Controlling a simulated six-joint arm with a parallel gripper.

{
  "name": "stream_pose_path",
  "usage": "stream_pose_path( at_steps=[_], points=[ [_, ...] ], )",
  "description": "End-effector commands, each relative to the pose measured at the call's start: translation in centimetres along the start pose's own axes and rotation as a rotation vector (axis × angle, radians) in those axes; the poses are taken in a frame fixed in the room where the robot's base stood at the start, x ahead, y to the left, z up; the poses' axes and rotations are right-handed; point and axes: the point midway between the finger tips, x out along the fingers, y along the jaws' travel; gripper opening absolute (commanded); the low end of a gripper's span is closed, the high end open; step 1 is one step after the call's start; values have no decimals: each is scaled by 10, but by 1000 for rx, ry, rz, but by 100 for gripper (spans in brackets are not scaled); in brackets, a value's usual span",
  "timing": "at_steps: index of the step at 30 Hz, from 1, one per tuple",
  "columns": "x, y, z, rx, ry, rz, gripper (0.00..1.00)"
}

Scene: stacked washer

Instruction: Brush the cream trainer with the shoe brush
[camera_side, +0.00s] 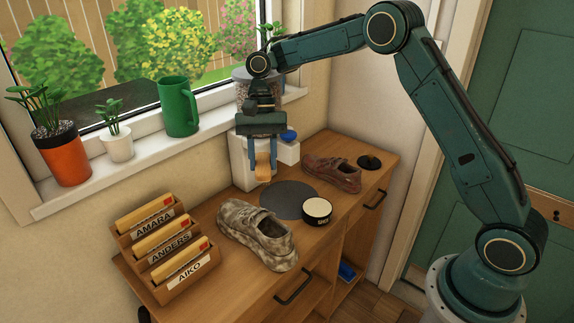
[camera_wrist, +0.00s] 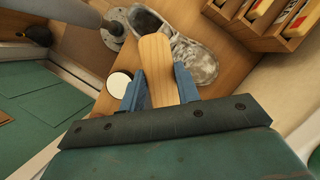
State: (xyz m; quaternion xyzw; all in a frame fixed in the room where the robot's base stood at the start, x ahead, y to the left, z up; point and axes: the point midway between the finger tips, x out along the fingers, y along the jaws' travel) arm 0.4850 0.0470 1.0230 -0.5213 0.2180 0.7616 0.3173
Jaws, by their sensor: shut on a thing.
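The cream trainer (camera_side: 257,235), mottled with grey-brown marks, stands on the wooden cabinet top at the front. It also shows in the wrist view (camera_wrist: 197,63), partly behind the brush. My gripper (camera_side: 262,162) is shut on the shoe brush (camera_side: 263,172), a pale wooden piece hanging between the blue fingers. In the wrist view the brush (camera_wrist: 156,62) extends beyond my gripper (camera_wrist: 159,90); its bristles are not visible. In the side view my gripper and brush are behind the trainer, apart from it, near the dark round mat (camera_side: 281,199).
A tin (camera_side: 317,211) stands at the mat's edge. A reddish-brown shoe (camera_side: 332,173) and a black round-based object (camera_side: 368,162) are at the right. A white container (camera_side: 241,165) is behind my gripper. A letter rack (camera_side: 185,277) stands left; potted plants line the windowsill (camera_side: 150,150).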

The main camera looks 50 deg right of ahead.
Motion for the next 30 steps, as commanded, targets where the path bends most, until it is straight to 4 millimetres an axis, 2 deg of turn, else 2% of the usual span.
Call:
stream_pose_path(
  at_steps=[9, 18, 24, 30],
  points=[
    [18, -44, 4, 482, 3, -184, 14],
    [26, -72, -3, 862, -8, -342, 14],
    [28, -79, -6, 981, -15, -396, 14],
    [29, -81, -8, 1006, -16, -406, 14]
  ],
)
